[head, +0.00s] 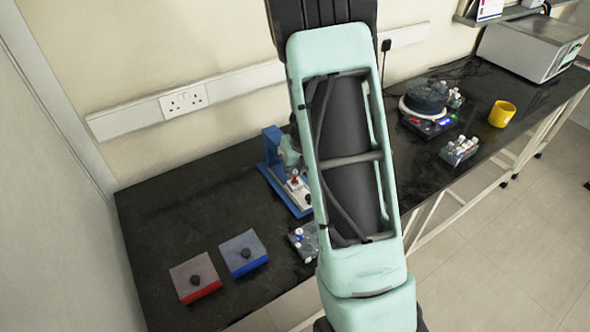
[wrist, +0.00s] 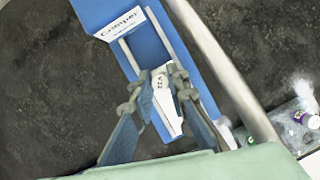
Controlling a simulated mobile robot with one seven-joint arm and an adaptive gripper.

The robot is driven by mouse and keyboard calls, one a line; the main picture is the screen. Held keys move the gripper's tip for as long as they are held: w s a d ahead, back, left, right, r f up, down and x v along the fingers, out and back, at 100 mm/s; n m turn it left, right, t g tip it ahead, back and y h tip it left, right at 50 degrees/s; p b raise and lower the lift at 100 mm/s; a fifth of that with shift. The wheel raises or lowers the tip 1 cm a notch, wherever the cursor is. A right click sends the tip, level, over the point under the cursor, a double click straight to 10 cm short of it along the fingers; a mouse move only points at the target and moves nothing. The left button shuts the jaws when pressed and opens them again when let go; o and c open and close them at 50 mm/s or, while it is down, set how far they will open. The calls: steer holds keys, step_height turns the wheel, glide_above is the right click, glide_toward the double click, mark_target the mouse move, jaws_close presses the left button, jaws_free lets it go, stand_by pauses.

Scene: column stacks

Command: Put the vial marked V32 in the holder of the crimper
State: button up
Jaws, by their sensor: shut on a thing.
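The vial marked V32 (wrist: 160,88) is between the two fingers of my gripper (wrist: 158,84) in the wrist view, with its white label facing the camera. My gripper is shut on it. The blue crimper (wrist: 108,14), labelled "Crimper", lies directly behind and below the vial in that view. I cannot tell whether the vial touches the crimper's holder, which is hidden behind the fingers and vial. In the head view the crimper (head: 270,146) stands on the black bench, partly hidden by my arm.
A vial rack (head: 302,243) is in front of the crimper; its edge shows in the wrist view (wrist: 297,119). A stirrer (head: 427,110), second rack (head: 459,150) and yellow mug (head: 502,113) are right.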

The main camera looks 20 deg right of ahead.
steer(key=shift+f+b, duration=0.35)
steer(key=shift+f, duration=0.25)
stand_by(1.0)
steer(key=shift+f, duration=0.35)
steer(key=o, duration=0.9)
steer(key=o, duration=0.3)
steer(key=shift+o, duration=0.2)
steer(key=shift+r, duration=0.15)
